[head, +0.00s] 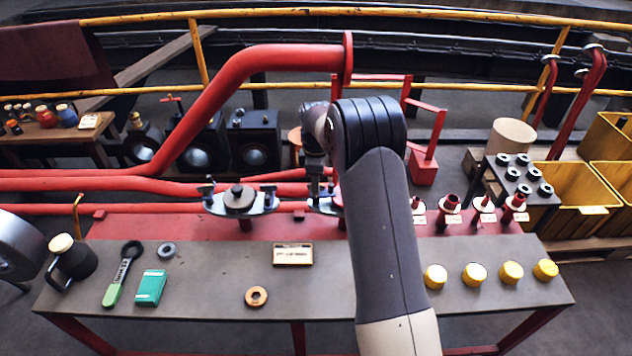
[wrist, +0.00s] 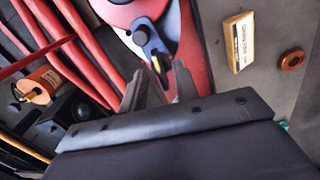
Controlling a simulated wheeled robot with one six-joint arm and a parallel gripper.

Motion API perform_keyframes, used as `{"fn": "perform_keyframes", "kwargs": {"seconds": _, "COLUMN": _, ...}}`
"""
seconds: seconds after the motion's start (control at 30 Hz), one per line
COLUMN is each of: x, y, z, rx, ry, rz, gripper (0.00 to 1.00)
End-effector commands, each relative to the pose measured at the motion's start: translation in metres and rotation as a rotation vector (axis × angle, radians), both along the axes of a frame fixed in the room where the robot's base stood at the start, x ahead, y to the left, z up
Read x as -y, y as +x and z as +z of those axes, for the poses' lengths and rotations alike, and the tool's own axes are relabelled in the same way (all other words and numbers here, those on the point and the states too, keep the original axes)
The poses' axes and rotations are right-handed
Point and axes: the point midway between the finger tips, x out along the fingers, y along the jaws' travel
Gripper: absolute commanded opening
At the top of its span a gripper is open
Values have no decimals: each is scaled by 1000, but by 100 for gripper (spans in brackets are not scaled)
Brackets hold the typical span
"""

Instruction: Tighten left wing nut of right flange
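The right flange (head: 328,209) shows in the head view as a metal plate on the red bench strip, its right part hidden behind my arm. In the wrist view a dark wing nut (wrist: 159,64) stands on the flange's end lug (wrist: 148,36). My gripper (wrist: 160,88) is open, with its two grey fingers apart and pointing at the wing nut. The wing nut shows at the gap between the fingertips; I cannot tell whether they touch it.
The left flange (head: 240,199) with its two upright wing nuts is close by on the left. Red pipes (head: 130,186) run behind. Yellow caps (head: 474,273) and red valve parts (head: 450,209) stand on the right.

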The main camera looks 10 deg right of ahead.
Motion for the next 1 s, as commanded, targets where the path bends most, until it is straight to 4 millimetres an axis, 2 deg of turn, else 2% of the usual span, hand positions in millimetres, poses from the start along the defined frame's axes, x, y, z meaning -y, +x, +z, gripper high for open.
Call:
{"fn": "perform_keyframes", "kwargs": {"seconds": 0.33, "x": 0, "y": 0, "z": -5, "rx": 0, "ry": 0, "rz": 0, "gripper": 29}}
{"fn": "perform_keyframes", "kwargs": {"seconds": 0.7, "x": 0, "y": 0, "z": -4, "rx": 0, "ry": 0, "rz": 0, "gripper": 0}}
{"fn": "perform_keyframes", "kwargs": {"seconds": 1.0, "x": 0, "y": 0, "z": -4, "rx": 0, "ry": 0, "rz": -4, "gripper": 0}}
